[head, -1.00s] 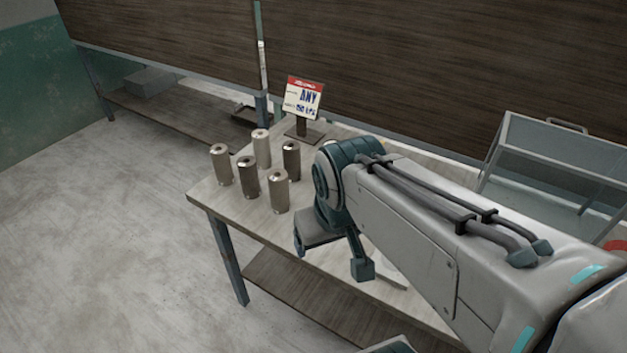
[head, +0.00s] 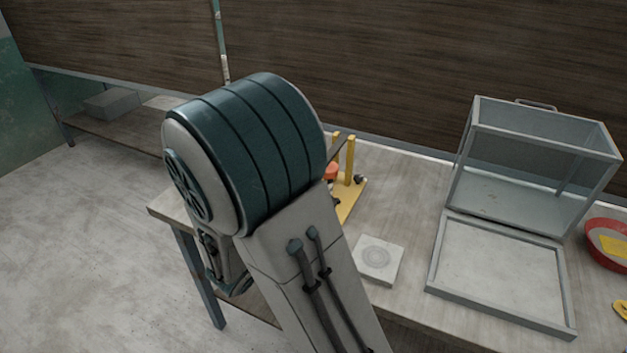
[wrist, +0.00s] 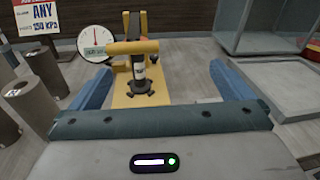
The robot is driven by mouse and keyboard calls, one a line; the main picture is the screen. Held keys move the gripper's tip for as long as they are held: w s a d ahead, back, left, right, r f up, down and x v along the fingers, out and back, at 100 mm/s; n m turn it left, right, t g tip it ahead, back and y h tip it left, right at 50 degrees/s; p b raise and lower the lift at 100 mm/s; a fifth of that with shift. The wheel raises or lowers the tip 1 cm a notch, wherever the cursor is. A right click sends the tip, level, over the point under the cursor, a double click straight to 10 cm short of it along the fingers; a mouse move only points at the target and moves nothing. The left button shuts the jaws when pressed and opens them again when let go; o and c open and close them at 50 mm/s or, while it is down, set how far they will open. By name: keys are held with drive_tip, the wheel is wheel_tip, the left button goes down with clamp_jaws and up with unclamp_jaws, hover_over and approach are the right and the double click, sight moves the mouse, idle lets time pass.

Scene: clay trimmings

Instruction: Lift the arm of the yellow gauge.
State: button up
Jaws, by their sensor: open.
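The yellow gauge (head: 348,190) stands on the table in the head view, partly hidden behind my arm. In the wrist view the yellow gauge (wrist: 130,97) shows a yellow base, an upright post, a horizontal yellow bar and a dark cylinder under the bar. A round white dial (wrist: 96,41) with a needle is at its left. My gripper (wrist: 160,82) is open, with its two blue fingers apart on either side of the gauge's base in the picture. I see nothing held between them. My arm hides the fingers in the head view.
Several metal cylinders (wrist: 42,68) and a sign (wrist: 31,17) stand left of the gauge in the wrist view.

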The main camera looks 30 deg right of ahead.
drive_tip(key=w+d+n, duration=0.1)
drive_tip(key=w+d, duration=0.2)
drive_tip(key=w+d+t+p, duration=0.1)
drive_tip(key=w+d, duration=0.2)
drive_tip(key=w, duration=0.1)
drive_tip(key=w+d+f+n+t, duration=0.1)
drive_tip(key=w+d, duration=0.2)
drive_tip(key=shift+w+n+y, duration=0.25)
drive_tip(key=shift+n+y, duration=0.05)
drive_tip(key=shift+a, duration=0.1)
drive_tip(key=c, duration=1.1)
drive_tip(key=shift+r+p, duration=0.2)
drive_tip(key=shift+p, duration=0.2)
drive_tip(key=shift+c, duration=0.2)
